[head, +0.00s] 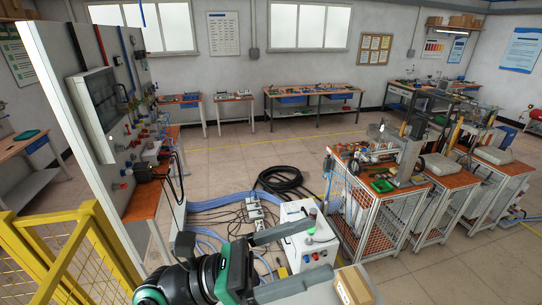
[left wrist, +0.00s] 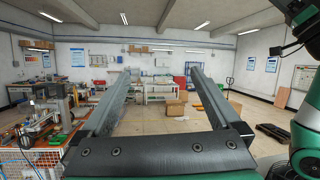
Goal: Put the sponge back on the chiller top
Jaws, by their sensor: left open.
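A white box-shaped unit (head: 318,248) with red buttons on its front stands on the floor at the lower middle of the head view. It may be the chiller; part of it is hidden behind my left gripper. A small green item (head: 312,211) shows at its top, too small to tell what it is. I cannot make out a sponge for certain in either view. My left gripper (head: 322,250) is open, its two fingers wide apart and pointing right, in front of the white unit in the picture. In the left wrist view the space between the fingertips (left wrist: 160,72) is empty. My right gripper is not in view.
A cardboard box (head: 353,286) is at the bottom, right of my left gripper. A black hose coil (head: 280,182) and blue hoses (head: 215,203) lie on the floor. A caged workbench (head: 372,215) stands at right, a yellow guard rail (head: 65,235) at left.

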